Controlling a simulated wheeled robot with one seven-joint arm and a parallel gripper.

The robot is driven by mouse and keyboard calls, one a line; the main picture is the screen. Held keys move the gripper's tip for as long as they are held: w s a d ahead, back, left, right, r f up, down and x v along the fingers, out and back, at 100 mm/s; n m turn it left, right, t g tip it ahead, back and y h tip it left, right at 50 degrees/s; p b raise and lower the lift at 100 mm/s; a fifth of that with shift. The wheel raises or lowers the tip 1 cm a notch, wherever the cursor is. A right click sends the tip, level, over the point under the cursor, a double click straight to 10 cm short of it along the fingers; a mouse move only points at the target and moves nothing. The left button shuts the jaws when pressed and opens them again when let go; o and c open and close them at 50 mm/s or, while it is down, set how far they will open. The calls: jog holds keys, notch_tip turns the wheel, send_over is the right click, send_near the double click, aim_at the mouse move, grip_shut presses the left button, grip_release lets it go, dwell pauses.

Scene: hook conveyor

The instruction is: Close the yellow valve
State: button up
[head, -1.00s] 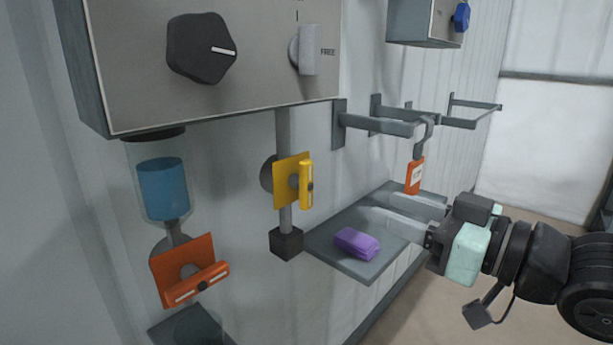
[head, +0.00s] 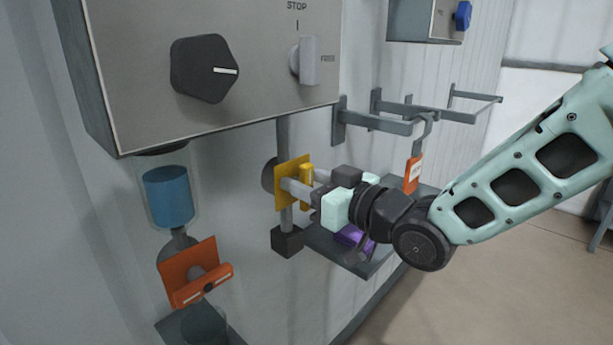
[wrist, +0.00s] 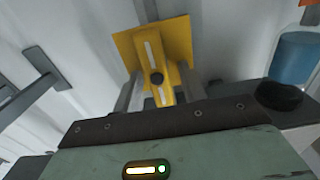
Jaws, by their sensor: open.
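The yellow valve has a square yellow plate (head: 284,174) and a yellow bar handle (head: 306,174), mounted on a vertical grey pipe. The handle stands upright in the head view, in line with the pipe. In the wrist view the handle (wrist: 154,68) lies in front of the plate (wrist: 180,38), with a dark centre bolt. My gripper (head: 300,186) is open at the valve, with one finger on each side of the handle. In the wrist view the fingers (wrist: 150,95) flank the handle's lower part. Contact with the handle cannot be told.
An orange valve (head: 190,270) sits at lower left under a tank of blue liquid (head: 168,197). A control box (head: 130,60) with knobs hangs above. A purple block (head: 352,237) lies on a shelf below my gripper. An orange tag (head: 412,174) hangs from a hook rail (head: 385,125).

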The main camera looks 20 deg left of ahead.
jog(key=shift+a, duration=0.1)
grip_shut()
jog(key=shift+w+m, duration=0.1)
jog(key=shift+m, duration=0.2)
jog(key=m, duration=0.3)
jog(key=shift+w+m, duration=0.2)
jog(key=shift+m, duration=0.2)
jog(key=m, duration=0.4)
jog(key=shift+w+d+f, duration=0.1)
jog(key=shift+w+d, duration=0.1)
jog(key=m, duration=0.4)
jog(key=shift+w+d+f, duration=0.1)
jog(key=shift+w+f, duration=0.05)
jog(key=m, duration=0.3)
jog(key=m+p, duration=0.1)
jog(key=m, duration=0.1)
jog(key=shift+f+m, duration=0.3)
jog(key=shift+f, duration=0.05)
